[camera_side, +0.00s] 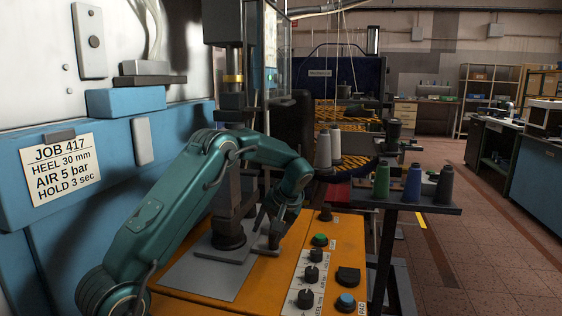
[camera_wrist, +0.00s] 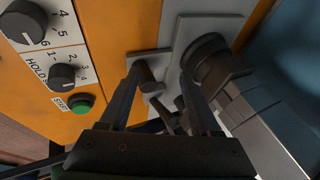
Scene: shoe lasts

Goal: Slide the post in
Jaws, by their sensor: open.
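A dark upright post (camera_side: 229,195) stands on a round base on a grey plate (camera_side: 205,277) set on the orange bench top. In the wrist view the post (camera_wrist: 212,62) lies to the right of my gripper's fingers. A short dark peg-like handle (camera_wrist: 148,74) stands on a small grey plate by the post's base; the handle also shows in the side view (camera_side: 273,241). My gripper (camera_wrist: 160,78) is open, its two fingers on either side of the handle. Whether they touch it I cannot tell. In the side view my gripper (camera_side: 262,217) is small and dark beside the post.
A control panel with dark knobs (camera_side: 308,298) and a green button (camera_side: 319,240) lies right of the handle. A blue machine (camera_side: 90,165) with a job card stands at left. A rack of thread cones (camera_side: 413,185) stands at right. A machine column hangs above the post.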

